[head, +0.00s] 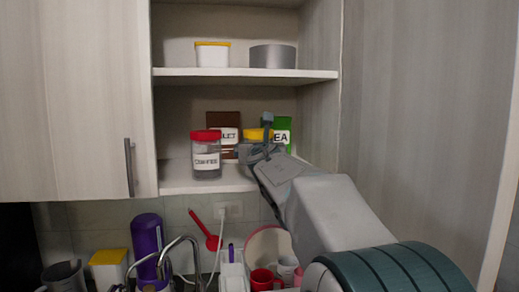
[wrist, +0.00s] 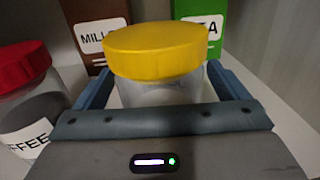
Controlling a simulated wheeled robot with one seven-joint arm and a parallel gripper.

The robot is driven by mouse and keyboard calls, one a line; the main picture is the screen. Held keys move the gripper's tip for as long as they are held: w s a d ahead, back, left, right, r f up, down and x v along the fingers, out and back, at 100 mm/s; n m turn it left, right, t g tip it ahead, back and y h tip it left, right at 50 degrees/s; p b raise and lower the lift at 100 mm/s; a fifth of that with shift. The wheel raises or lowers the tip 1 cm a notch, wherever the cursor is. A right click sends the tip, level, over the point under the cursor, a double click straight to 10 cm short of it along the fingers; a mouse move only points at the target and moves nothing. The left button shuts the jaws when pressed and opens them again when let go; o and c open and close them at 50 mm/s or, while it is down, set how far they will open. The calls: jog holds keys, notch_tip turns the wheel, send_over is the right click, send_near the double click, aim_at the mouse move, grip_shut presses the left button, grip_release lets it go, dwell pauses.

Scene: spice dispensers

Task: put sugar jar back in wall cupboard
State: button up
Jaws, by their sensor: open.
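A clear jar with a yellow lid (wrist: 156,52) stands on the lower cupboard shelf; its label is hidden, so I cannot read whether it says sugar. In the head view its yellow lid (head: 257,135) shows partly behind my gripper. My gripper (head: 262,147) reaches into the wall cupboard (head: 190,185). In the wrist view my gripper (wrist: 155,88) has its fingers apart, one on each side of the jar. I cannot tell whether they touch it.
A red-lidded coffee jar (head: 206,155) stands close on the left. A brown millet box (head: 223,122) and a green tea box (head: 277,128) stand behind. The upper shelf (head: 245,73) holds a yellow-lidded tub (head: 212,55) and a grey container (head: 272,57). An open door is at right.

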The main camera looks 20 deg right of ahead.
jog(key=shift+r, duration=0.25)
jog(key=shift+s+a+f, duration=0.1)
jog(key=shift+s, duration=0.25)
jog(key=p+v, duration=0.1)
jog(key=v, duration=1)
jog(key=shift+s, duration=0.15)
jog(key=s+f+m+g+h, duration=0.1)
jog(key=s+f+m+g, duration=0.4)
jog(key=f+m, duration=0.55)
jog(key=s+f+m+g, duration=0.3)
jog(key=s+f+m, duration=0.3)
jog(key=f+m, duration=0.4)
jog(key=s+a+f+m+g+y, duration=0.6)
jog(key=s+a+f+m, duration=0.3)
jog(key=s+f+m, duration=0.3)
jog(key=shift+s+a+f, duration=0.4)
jog(key=shift+s+f, duration=0.2)
jog(key=shift+s, duration=0.05)
